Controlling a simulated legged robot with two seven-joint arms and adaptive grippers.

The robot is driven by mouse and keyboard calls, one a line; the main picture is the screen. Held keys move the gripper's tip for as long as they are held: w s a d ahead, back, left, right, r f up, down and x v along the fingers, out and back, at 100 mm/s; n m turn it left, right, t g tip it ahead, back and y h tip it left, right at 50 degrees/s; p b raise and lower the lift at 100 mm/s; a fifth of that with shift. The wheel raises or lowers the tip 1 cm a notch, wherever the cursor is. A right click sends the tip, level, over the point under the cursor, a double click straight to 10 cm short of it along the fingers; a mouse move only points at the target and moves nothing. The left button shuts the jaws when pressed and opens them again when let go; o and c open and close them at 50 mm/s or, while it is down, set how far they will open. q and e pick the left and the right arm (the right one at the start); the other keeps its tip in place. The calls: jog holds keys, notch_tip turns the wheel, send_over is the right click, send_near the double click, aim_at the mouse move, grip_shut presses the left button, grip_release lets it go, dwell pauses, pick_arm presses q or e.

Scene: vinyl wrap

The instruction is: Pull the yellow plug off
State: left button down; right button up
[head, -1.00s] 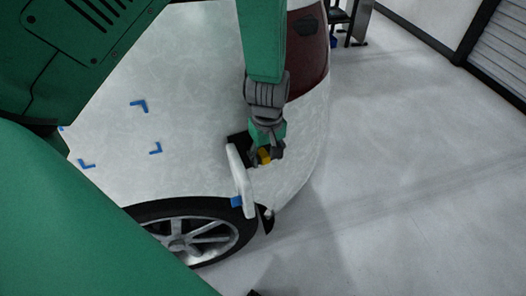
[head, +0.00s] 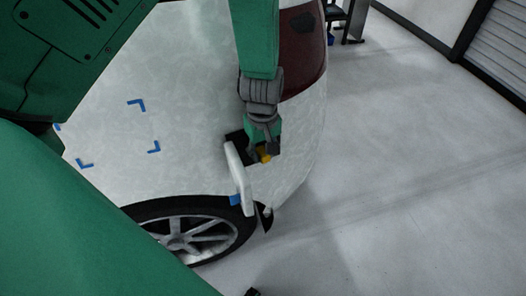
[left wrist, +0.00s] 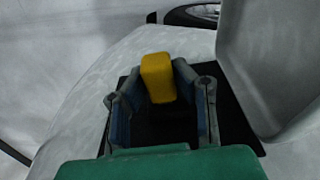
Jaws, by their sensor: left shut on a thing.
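The yellow plug (head: 265,155) is at the dark charge port recess (head: 237,138) on the side of the white car. In the left wrist view the plug (left wrist: 158,78) shows as a yellow block between the two fingers. My left gripper (head: 266,151) comes down from above and is shut on the plug. It also shows in the left wrist view (left wrist: 160,95). The plug's far end is hidden, so I cannot tell whether it is still seated. The white port flap (head: 240,180) stands open beside the gripper. My right gripper is not in view.
The car's rear wheel (head: 190,236) is below the port, and the red tail light (head: 303,60) is above it. Several blue corner marks (head: 136,104) are on the car's panel. The floor (head: 420,160) to the right is clear.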

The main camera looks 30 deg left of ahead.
pick_arm(q)
jog(key=shift+s+d, duration=0.15)
jog(key=shift+s, duration=0.05)
jog(key=shift+s+d+p, duration=0.2)
jog(key=shift+d+p, duration=0.15)
jog(key=shift+p, duration=0.1)
jog(key=s+d+p, duration=0.3)
jog(key=d, duration=0.3)
jog(key=shift+s+r, duration=0.25)
jog(key=shift+r, duration=0.2)
dwell(0.8)
dwell(0.4)
